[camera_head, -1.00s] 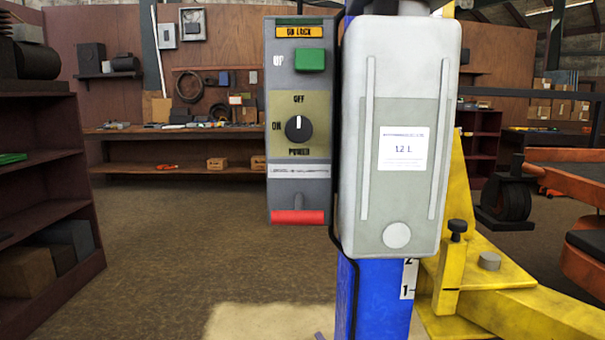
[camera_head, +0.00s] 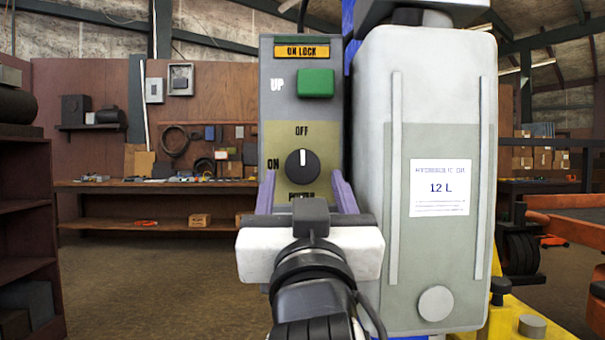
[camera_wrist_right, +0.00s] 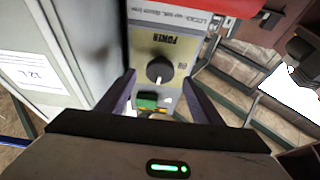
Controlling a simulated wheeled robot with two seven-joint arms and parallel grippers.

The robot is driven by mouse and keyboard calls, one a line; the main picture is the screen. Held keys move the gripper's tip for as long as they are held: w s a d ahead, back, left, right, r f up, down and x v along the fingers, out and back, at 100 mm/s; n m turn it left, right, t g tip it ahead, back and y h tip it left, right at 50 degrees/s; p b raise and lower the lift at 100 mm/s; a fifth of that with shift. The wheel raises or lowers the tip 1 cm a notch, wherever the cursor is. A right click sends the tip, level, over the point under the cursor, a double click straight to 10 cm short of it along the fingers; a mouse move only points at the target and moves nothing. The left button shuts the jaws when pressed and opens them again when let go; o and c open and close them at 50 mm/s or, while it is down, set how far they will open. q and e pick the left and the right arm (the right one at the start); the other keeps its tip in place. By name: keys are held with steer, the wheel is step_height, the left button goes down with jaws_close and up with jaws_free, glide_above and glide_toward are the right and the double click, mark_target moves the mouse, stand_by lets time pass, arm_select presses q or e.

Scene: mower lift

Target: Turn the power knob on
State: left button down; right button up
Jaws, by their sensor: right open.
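The black round power knob (camera_head: 302,170) sits on the olive plate of the grey control box (camera_head: 268,110), and its white pointer line points up at OFF. ON is printed to its left. My right gripper (camera_head: 306,190) is open in front of the box, its purple fingers spread to either side below the knob and apart from it. The lower part of the box is hidden behind my gripper. In the right wrist view the knob (camera_wrist_right: 159,69) appears upside down, between and beyond the open fingers (camera_wrist_right: 160,90). My left gripper is not in view.
A green UP button (camera_head: 315,83) is above the knob. A white 12 L tank (camera_head: 440,250) stands close on the right of the box. The red lever (camera_wrist_right: 220,7) shows in the right wrist view. Shelves (camera_head: 25,210) stand at the left; floor between is clear.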

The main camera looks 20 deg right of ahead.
mark_target(303, 170)
steer(key=shift+x, duration=1.75)
